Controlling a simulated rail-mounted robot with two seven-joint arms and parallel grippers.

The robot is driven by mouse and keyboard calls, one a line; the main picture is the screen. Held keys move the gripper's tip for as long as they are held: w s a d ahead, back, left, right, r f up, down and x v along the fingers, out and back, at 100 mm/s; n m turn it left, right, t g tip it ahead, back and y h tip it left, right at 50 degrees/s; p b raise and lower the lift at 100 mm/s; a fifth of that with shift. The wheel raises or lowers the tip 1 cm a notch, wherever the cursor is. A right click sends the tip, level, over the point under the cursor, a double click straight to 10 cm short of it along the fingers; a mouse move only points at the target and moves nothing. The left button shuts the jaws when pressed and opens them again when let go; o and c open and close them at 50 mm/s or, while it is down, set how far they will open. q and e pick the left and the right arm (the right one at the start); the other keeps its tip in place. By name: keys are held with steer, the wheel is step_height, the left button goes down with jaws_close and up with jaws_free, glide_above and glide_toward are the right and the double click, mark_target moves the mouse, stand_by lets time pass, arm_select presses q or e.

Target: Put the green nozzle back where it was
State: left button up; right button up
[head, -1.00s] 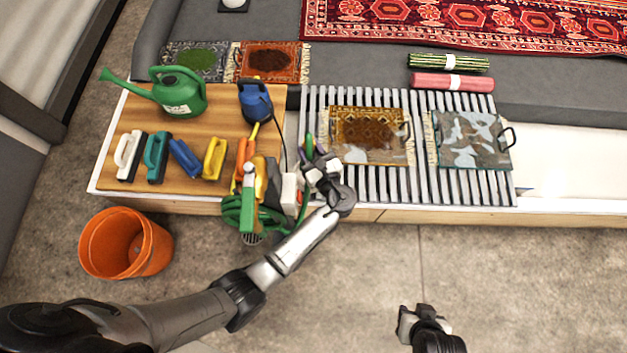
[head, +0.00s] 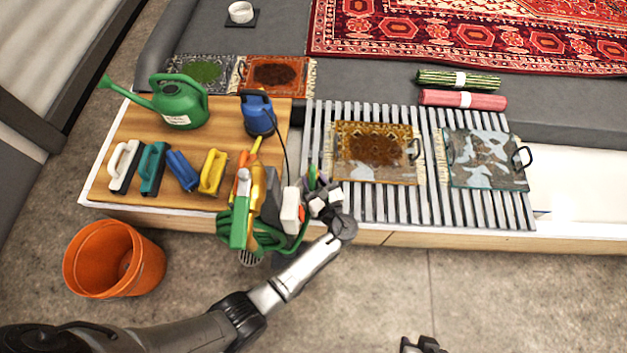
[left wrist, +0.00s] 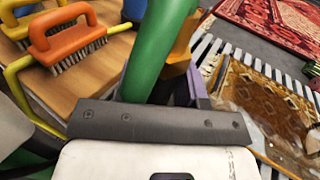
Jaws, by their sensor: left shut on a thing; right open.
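My left gripper (head: 318,192) is shut on the green nozzle (head: 311,177), at the bench's front edge by the left end of the slatted rack. In the left wrist view the nozzle (left wrist: 163,45) is a thick green tube rising from behind the gripper's dark bar; its lower end is hidden. A green hose (head: 268,240) lies coiled at the bench front and runs up toward this gripper. A second green part (head: 240,212) stands upright by the coil, left of the gripper. My right gripper (head: 425,344) is open and empty, partly cut off at the bottom edge.
The wooden board (head: 215,140) carries a green watering can (head: 180,103), a blue bottle (head: 258,112) and several brushes. A white block (head: 291,210) stands close left of my left gripper. The slatted rack (head: 430,205) holds two small rugs. An orange bucket (head: 113,260) stands on the floor.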

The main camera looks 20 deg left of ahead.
arm_select(q)
steer(key=shift+r, duration=0.1)
steer(key=shift+w, duration=0.1)
steer(key=o, duration=0.9)
steer(key=shift+f, duration=0.2)
